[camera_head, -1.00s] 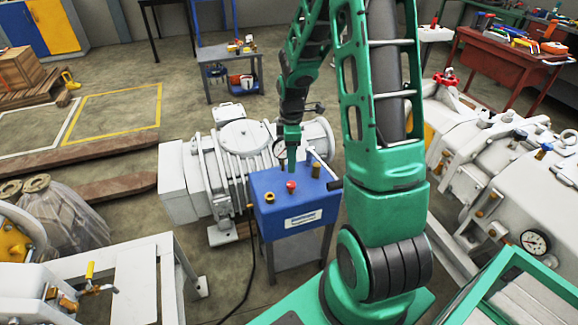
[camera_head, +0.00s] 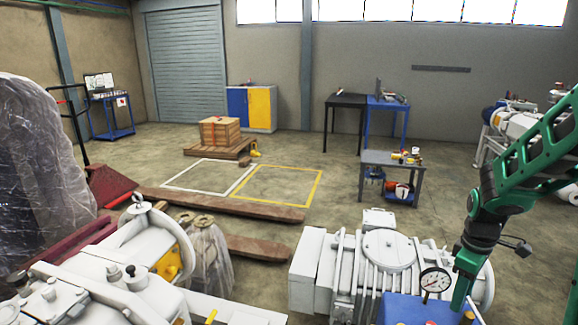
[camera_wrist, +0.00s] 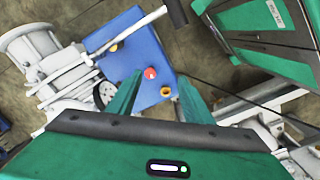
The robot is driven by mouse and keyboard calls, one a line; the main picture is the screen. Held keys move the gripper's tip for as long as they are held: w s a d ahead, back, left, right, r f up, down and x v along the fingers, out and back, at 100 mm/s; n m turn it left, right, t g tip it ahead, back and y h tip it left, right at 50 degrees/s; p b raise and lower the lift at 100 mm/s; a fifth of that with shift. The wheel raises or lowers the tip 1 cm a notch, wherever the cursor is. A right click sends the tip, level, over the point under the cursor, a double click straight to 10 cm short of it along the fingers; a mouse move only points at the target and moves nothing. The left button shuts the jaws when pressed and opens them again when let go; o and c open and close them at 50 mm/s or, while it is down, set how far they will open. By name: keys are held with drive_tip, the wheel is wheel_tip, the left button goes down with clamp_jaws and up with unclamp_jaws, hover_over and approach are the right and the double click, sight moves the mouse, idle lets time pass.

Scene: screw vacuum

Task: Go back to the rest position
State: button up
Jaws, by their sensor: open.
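My gripper (camera_head: 462,292) points down at the right of the head view, above or beside the blue box (camera_head: 398,308) at the bottom edge. In the wrist view, my gripper (camera_wrist: 157,92) is open, with its two green fingers apart and nothing between them in its hold. The blue box (camera_wrist: 140,42) lies beyond the fingers there, with a red knob (camera_wrist: 150,73) and brass fittings on its top. The red knob looks apart from both fingers. My green arm runs off the right edge of the head view.
A white ribbed pump (camera_head: 388,250) with a round gauge (camera_head: 435,280) stands beside the blue box. Another white machine (camera_head: 110,275) is at the lower left. A grey cart (camera_head: 395,160) stands behind. The floor marked by yellow lines (camera_head: 275,185) is clear.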

drive_tip(key=s+a+r+m, duration=0.2)
drive_tip(key=s+r+m, duration=0.3)
drive_tip(key=s, duration=0.6)
drive_tip(key=s+a+r+m, duration=0.1)
drive_tip(key=s+r+m, duration=0.5)
drive_tip(key=s+m, duration=0.3)
drive_tip(key=shift+s+a+y, duration=0.4)
drive_tip(key=shift+s, duration=1)
drive_tip(key=shift+r, duration=0.1)
